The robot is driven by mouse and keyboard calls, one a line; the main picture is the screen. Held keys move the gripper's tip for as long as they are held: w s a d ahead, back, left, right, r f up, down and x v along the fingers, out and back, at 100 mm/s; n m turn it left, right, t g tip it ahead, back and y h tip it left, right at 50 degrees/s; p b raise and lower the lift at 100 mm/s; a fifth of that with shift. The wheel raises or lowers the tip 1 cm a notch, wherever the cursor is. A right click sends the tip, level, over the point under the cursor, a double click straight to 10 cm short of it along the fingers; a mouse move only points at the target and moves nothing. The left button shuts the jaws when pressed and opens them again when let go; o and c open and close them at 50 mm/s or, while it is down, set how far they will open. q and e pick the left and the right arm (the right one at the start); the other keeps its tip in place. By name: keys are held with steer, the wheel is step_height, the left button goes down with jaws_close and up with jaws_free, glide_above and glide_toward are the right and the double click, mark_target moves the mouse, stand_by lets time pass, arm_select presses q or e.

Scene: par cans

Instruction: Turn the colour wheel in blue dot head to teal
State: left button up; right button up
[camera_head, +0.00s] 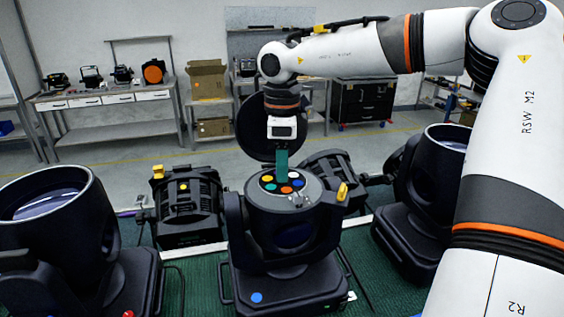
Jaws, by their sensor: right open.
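The blue dot head (285,265) stands in the middle, with a blue dot (257,297) on its base. Its round top is open, and the dark lid (252,125) stands raised behind it. The colour wheel (285,188) lies in the top and shows yellow, green, blue and orange spots, among others. My right gripper (282,178) points down over the far part of the wheel, with a teal finger-like part at its tip. It is open; the gap between its fingers does not show clearly, and I cannot tell whether it touches the wheel. My left gripper is out of view.
A dark head with a red dot (128,314) stands at left, and another head (425,190) at right, partly behind my arm. Black fixtures with yellow parts (185,205) stand behind. The green mat (205,285) is clear in narrow strips. A workbench (105,98) stands at the back.

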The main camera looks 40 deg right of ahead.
steer(key=shift+s+f, duration=0.1)
steer(key=shift+f, duration=0.4)
jaws_close()
